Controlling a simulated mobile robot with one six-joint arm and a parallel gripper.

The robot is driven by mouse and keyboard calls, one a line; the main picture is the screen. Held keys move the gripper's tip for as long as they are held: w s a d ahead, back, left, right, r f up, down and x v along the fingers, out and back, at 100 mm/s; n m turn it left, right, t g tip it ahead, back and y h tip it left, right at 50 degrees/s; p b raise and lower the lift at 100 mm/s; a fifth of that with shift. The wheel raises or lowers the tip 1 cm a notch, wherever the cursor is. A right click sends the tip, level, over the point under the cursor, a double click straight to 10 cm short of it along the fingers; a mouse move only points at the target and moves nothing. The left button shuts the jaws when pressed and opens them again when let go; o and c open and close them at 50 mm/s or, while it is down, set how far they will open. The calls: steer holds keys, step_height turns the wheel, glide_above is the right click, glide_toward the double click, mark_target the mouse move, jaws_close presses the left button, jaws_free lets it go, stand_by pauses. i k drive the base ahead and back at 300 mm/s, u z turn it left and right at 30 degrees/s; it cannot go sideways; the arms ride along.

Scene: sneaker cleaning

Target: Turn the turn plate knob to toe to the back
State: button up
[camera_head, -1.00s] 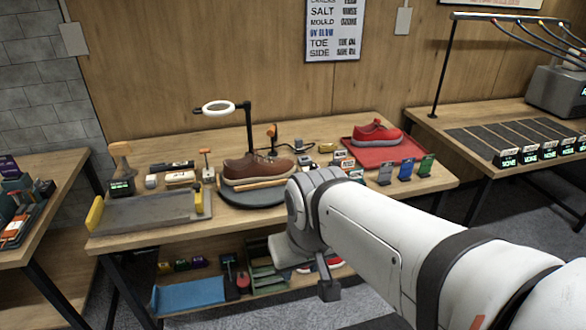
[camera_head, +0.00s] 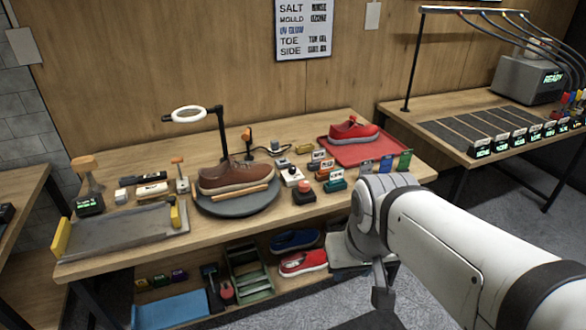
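The brown shoe (camera_head: 237,178) lies lengthwise left to right on the dark round turn plate (camera_head: 238,208) on the workbench. I cannot tell clearly which end is its toe. A light wooden strip runs along its near side. A small dark block with a red-orange top (camera_head: 304,187) stands just right of the plate; I cannot tell whether it is the plate's knob. My arm reaches in from the right, its near joint in front of the bench's right side. A dark end part of it (camera_head: 383,290) hangs low, well away from the plate; its fingers cannot be made out.
A grey tray (camera_head: 130,232) lies to the left, a red tray (camera_head: 340,153) with a red shoe (camera_head: 353,130) at the back right. Small bottles and blocks crowd the right. A lower shelf holds more shoes.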

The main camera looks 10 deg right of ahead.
mark_target(303, 186)
steer(key=i, duration=1)
steer(key=z, duration=1.15)
steer(key=k, duration=1.55)
steer(key=u, duration=0.5)
steer(key=i, duration=1)
steer(key=u, duration=0.1)
